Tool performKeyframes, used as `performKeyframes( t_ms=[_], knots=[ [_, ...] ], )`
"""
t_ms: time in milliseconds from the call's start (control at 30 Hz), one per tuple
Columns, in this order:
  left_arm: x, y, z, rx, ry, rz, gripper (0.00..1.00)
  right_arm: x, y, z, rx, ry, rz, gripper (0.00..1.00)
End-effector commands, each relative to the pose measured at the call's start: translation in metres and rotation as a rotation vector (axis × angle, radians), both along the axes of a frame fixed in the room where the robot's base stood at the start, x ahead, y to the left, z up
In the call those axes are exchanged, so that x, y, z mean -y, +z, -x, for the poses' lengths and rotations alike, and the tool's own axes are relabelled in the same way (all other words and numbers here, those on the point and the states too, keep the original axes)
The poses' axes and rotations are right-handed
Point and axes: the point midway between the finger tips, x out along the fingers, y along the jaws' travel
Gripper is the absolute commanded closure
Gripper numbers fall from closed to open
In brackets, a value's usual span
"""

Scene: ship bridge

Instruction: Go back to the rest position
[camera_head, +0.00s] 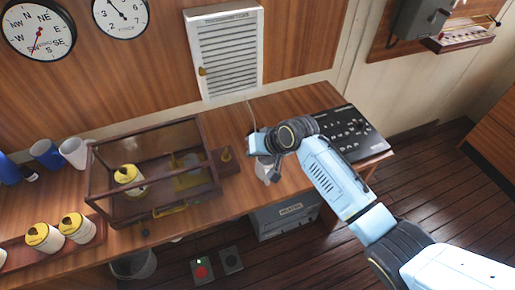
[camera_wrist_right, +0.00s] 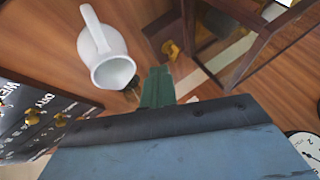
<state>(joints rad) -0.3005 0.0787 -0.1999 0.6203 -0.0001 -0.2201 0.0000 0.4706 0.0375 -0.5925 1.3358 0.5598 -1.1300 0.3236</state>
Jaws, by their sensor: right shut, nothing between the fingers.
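My right arm comes in from the lower right in the head view, over the wooden desk (camera_head: 285,105). Its gripper (camera_head: 274,170) hangs down near the middle of the desk, to the right of the glass case (camera_head: 147,218). In the right wrist view the gripper (camera_wrist_right: 157,85) is shut and empty, with its green fingers together. A white mug (camera_wrist_right: 108,68) is close beside the fingers, apart from them in that picture. My left gripper is not in view.
A black control panel (camera_head: 350,132) lies on the desk's right end. Yellow-and-white containers (camera_head: 45,238) stand on a tray at the left, by blue and white cups (camera_head: 73,152). A grey box (camera_head: 284,217) is below the desk. The floor at right is clear.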

Motion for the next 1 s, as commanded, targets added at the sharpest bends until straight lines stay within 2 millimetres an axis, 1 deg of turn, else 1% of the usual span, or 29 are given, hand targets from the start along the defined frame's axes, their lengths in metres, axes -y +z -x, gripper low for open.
performKeyframes(
  t_ms=[100, 267, 433, 533, 567, 667, 733, 867, 900, 1000],
  knots=[
    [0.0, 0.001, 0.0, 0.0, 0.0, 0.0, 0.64, 0.005, 0.01, 0.005, 0.0, 0.001, -0.001, 1.0],
    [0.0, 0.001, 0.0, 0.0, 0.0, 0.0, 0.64, 0.008, 0.016, 0.009, 0.0, 0.0, 0.0, 1.0],
    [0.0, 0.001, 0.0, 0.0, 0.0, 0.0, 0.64, 0.01, 0.017, 0.011, -0.002, 0.001, 0.001, 1.0],
    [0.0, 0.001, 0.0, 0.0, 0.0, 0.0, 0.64, 0.014, 0.012, 0.023, -0.002, 0.004, 0.005, 1.0],
    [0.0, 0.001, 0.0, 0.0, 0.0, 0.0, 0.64, 0.016, 0.009, 0.029, -0.002, 0.006, 0.009, 1.0],
    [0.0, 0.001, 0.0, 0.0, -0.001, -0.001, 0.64, 0.031, -0.001, 0.058, 0.0, 0.009, 0.03, 1.0],
    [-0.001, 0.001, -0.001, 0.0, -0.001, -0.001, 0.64, 0.048, -0.007, 0.084, 0.003, 0.005, 0.056, 1.0],
    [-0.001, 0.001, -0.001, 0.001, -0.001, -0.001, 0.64, 0.089, -0.015, 0.133, 0.004, -0.017, 0.133, 1.0],
    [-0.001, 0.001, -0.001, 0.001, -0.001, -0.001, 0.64, 0.102, -0.015, 0.149, 0.004, -0.026, 0.161, 1.0],
    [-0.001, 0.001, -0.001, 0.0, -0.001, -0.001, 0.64, 0.133, -0.014, 0.181, -0.002, -0.046, 0.229, 1.0]
  ],
)
